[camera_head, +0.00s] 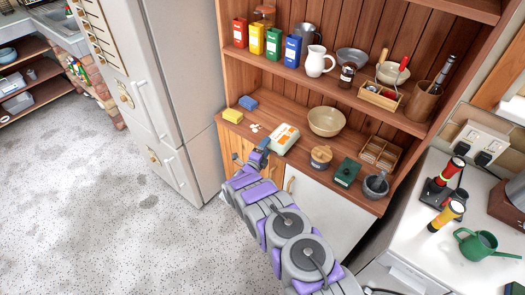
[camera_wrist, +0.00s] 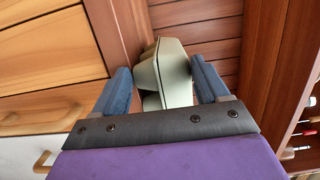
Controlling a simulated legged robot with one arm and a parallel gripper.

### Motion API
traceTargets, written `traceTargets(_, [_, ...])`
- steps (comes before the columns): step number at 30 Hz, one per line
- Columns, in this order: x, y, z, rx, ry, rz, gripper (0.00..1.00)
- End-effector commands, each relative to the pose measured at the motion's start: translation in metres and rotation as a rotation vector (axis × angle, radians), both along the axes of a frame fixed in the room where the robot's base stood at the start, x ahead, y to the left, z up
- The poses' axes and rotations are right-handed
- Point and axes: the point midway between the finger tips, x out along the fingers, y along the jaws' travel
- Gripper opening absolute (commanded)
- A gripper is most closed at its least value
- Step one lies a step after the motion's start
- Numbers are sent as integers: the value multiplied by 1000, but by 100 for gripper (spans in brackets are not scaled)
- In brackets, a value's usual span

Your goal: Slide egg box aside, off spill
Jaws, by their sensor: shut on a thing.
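The egg box (camera_head: 284,138) is a pale carton with a coloured label, on the wooden counter near its front edge. In the wrist view the egg box (camera_wrist: 174,72) shows as a grey-green carton between the two blue fingers. My gripper (camera_head: 265,146) is at the left front side of the box and is shut on it. In the wrist view my gripper (camera_wrist: 163,84) has a finger on each side of the carton. Small pale patches (camera_head: 254,128) lie on the counter left of the box; I cannot tell whether they are the spill. The surface under the box is hidden.
A yellow sponge (camera_head: 232,116) and a blue sponge (camera_head: 248,102) lie at the left. A beige bowl (camera_head: 326,121) stands close behind the box at right. A lidded jar (camera_head: 320,157) and a green box (camera_head: 346,172) stand further right. A shelf (camera_head: 310,75) overhangs the back.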

Motion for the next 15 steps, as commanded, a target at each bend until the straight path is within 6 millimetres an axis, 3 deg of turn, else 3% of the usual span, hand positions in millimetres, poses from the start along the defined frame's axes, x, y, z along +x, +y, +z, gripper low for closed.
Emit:
traceTargets(1, [-1,-13,-5,-2,9,-22,26])
traceTargets(9, [0,-15,-4,-2,9,-23,26])
traceTargets(10, [0,-15,-4,-2,9,-23,76])
traceTargets(15, [0,-16,-4,-2,8,-24,92])
